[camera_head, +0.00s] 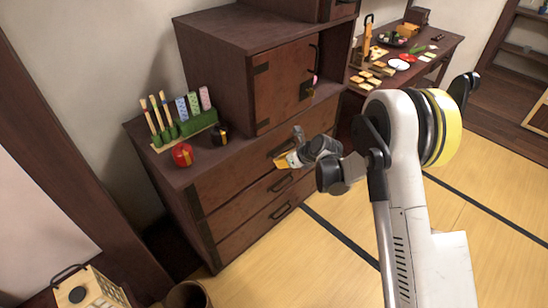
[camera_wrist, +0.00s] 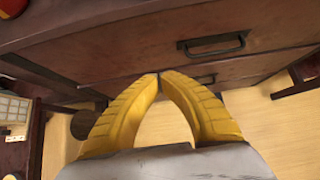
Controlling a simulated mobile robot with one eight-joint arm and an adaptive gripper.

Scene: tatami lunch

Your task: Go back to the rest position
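My gripper (camera_head: 284,162) is in front of the dark wooden chest (camera_head: 226,180), close to its upper drawer, at the end of my raised white arm. In the wrist view its two yellow fingers (camera_wrist: 159,78) meet at the tips, with nothing between them. Behind them a drawer front with a black handle (camera_wrist: 212,43) fills the upper part of that view. The drawers look closed in the head view. I cannot tell whether the fingertips touch the chest.
A red round object (camera_head: 182,154), a small dark box (camera_head: 220,134) and a green rack (camera_head: 185,130) stand on the chest. A low table (camera_head: 437,57) with food is at the back right. A lantern-like box (camera_head: 88,290) is at bottom left. The tatami floor (camera_head: 325,262) is open.

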